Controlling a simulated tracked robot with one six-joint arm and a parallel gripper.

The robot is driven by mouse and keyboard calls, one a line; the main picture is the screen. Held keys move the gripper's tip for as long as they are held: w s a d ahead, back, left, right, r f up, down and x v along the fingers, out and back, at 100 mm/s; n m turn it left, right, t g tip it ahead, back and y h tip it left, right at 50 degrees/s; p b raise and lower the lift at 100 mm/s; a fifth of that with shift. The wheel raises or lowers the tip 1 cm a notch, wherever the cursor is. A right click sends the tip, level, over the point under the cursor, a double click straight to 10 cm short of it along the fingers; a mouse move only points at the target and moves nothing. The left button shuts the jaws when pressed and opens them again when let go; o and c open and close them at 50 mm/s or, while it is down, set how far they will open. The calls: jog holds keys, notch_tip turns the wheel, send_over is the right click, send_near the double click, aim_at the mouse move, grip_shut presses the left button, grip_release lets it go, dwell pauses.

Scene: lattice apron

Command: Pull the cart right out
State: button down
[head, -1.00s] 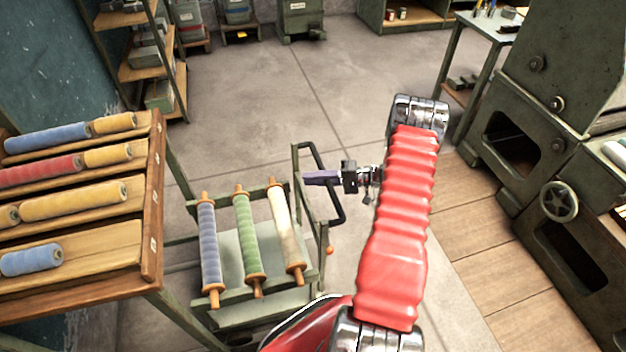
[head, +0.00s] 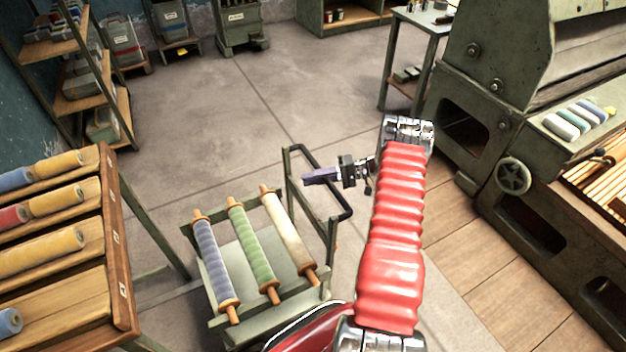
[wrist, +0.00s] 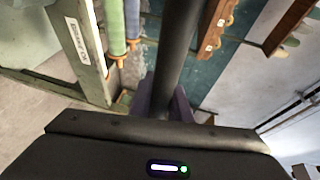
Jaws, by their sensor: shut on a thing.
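The cart (head: 268,307) is a green-grey metal frame at the lower middle of the head view. It carries a blue roller (head: 215,265), a green roller (head: 253,250) and a cream roller (head: 288,235). Its dark handle (head: 335,178) stands up on the side towards my arm. My gripper (head: 308,178) is shut on the handle bar. In the wrist view the dark bar (wrist: 176,50) runs between the purple fingers (wrist: 166,105), and the cart's labelled post (wrist: 82,45) is to the left. The cart's lower part is partly hidden by my arm.
A wooden rack (head: 75,285) with coloured rollers stands close on the cart's left. A large green machine (head: 490,120) with a handwheel (head: 513,176) stands at right. Shelves (head: 75,95) and a side table (head: 425,25) are farther back. The concrete floor (head: 220,110) beyond the cart is clear.

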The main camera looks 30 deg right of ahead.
jog(key=shift+s+d+f, duration=0.15)
jog(key=shift+d+f, duration=0.1)
jog(key=shift+d, duration=0.05)
jog(key=c, duration=2)
grip_release()
jog(key=o, duration=0.4)
jog(key=shift+r, duration=0.1)
jog(key=shift+c, duration=0.2)
jog(key=v, duration=1.3)
jog(key=shift+d, duration=0.25)
jog(key=shift+s+r, duration=0.1)
jog(key=shift+r, duration=0.1)
